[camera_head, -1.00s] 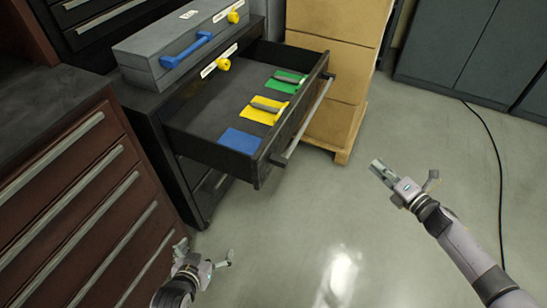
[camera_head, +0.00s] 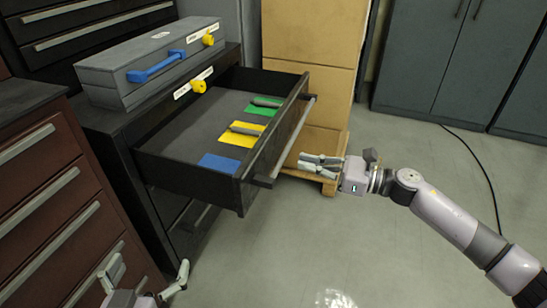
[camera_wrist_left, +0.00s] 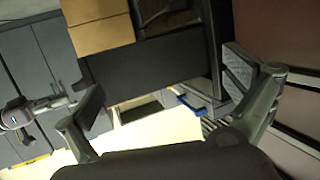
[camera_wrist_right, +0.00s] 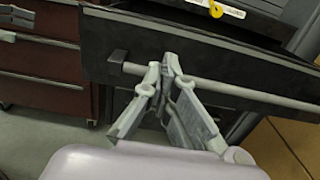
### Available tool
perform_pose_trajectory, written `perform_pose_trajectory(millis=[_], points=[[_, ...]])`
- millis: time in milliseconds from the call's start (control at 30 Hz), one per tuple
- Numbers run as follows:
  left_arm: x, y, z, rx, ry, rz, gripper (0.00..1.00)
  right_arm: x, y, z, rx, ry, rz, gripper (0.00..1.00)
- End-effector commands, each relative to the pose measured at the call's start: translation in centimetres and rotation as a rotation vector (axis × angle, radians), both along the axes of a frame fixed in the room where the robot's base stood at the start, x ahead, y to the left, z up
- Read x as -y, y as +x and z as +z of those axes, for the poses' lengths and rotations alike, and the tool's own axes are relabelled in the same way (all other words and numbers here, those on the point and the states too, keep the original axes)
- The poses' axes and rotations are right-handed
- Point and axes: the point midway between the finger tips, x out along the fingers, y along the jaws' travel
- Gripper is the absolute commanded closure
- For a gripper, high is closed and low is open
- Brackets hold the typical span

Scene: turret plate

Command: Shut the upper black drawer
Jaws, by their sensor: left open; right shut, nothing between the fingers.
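The upper black drawer (camera_head: 190,180) stands pulled out of the black cabinet (camera_head: 112,135) in the head view. Its long grey bar handle (camera_head: 292,140) runs along the front. Inside lie blue, yellow and green patches, with grey tools on the yellow and green ones. My right gripper (camera_head: 305,162) is shut and empty, its fingertips pointing at the drawer front near the handle. In the right wrist view the fingertips (camera_wrist_right: 166,62) overlap the bar handle (camera_wrist_right: 230,92); whether they touch is unclear. My left gripper (camera_head: 150,280) is open and empty, low beside the red-brown cabinet.
A grey case (camera_head: 150,65) with a blue handle sits on top of the black cabinet. Stacked cardboard boxes (camera_head: 310,40) on a pallet stand just behind the drawer's right end. The red-brown cabinet (camera_head: 50,190) is at left. Open floor (camera_head: 400,260) lies in front.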

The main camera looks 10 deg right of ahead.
Motion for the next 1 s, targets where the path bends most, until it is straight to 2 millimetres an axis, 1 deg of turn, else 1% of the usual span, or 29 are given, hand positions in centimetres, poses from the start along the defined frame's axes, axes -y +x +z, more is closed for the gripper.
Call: perform_pose_trajectory(millis=[33, 200, 300, 433, 633, 1000], points=[[0.0, 0.0, 0.0, 0.003, -0.001, 0.0, 0.0, -0.9, 0.7, 0.2, 0.003, 0.004, 0.002, 1.0], [0.1, 0.1, 0.2, 0.012, -0.003, 0.0, 0.0, -3.7, 2.6, 0.2, 0.002, 0.003, 0.0, 1.0], [0.1, 0.1, 0.3, 0.02, -0.005, -0.001, 0.0, -5.1, 3.5, 0.1, 0.0, 0.004, 0.0, 1.0], [0.1, 0.2, 0.6, 0.036, -0.008, -0.001, 0.0, -6.4, 4.4, 0.0, -0.001, 0.003, 0.0, 1.0], [0.2, 0.3, 0.9, 0.052, -0.013, -0.001, 0.0, -7.2, 4.9, -0.1, -0.002, 0.002, -0.002, 1.0], [0.3, 0.3, 1.0, 0.053, -0.014, -0.004, 0.0, -7.3, 5.0, -0.1, -0.002, 0.002, -0.002, 1.0]])
